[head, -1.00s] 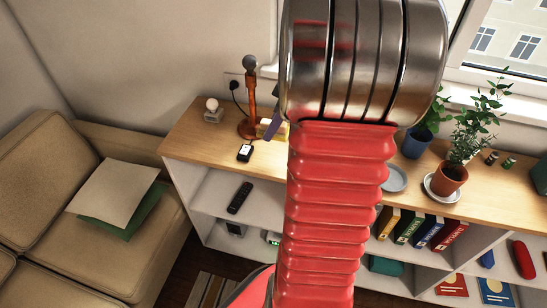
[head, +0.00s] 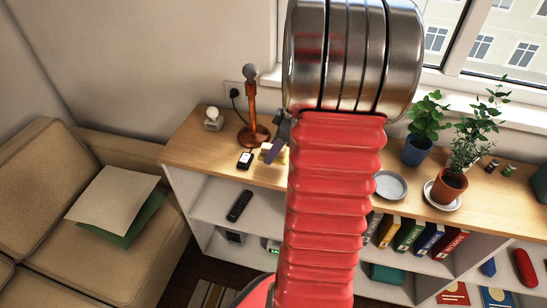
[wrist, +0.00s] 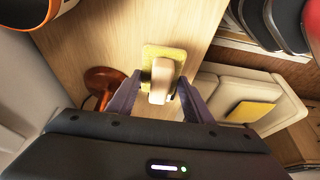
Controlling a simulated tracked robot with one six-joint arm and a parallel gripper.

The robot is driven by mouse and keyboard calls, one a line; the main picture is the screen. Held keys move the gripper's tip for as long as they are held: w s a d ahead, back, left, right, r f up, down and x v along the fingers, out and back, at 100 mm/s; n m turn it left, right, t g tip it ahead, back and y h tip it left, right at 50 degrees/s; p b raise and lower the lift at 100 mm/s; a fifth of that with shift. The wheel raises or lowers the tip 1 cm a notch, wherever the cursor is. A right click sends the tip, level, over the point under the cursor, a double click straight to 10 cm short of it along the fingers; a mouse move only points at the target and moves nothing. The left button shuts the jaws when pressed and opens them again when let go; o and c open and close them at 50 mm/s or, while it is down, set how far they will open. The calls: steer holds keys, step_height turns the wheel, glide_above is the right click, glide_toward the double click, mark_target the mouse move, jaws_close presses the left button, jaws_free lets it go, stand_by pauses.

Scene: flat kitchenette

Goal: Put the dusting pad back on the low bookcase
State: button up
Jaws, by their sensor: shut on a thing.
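The dusting pad (wrist: 176,54) is yellow with a pale block-like handle (wrist: 160,80), seen in the wrist view between my purple fingers. My gripper (wrist: 158,92) is shut on it. In the head view, my gripper (head: 277,145) and the pad (head: 267,154) show just left of my red arm, at the bookcase top, partly hidden by the fingers. I cannot tell whether the pad touches the wood. The low bookcase (head: 200,155) has a light wood top and white open shelves; my arm hides its middle.
Right of my arm are a grey plate (head: 391,186) and potted plants (head: 447,187). A beige sofa (head: 45,190) is left.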

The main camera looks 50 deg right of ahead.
steer(key=shift+f, duration=1.9)
steer(key=o, duration=1)
steer(key=shift+r, duration=0.1)
steer(key=v, duration=1.2)
steer(key=shift+w, duration=0.1)
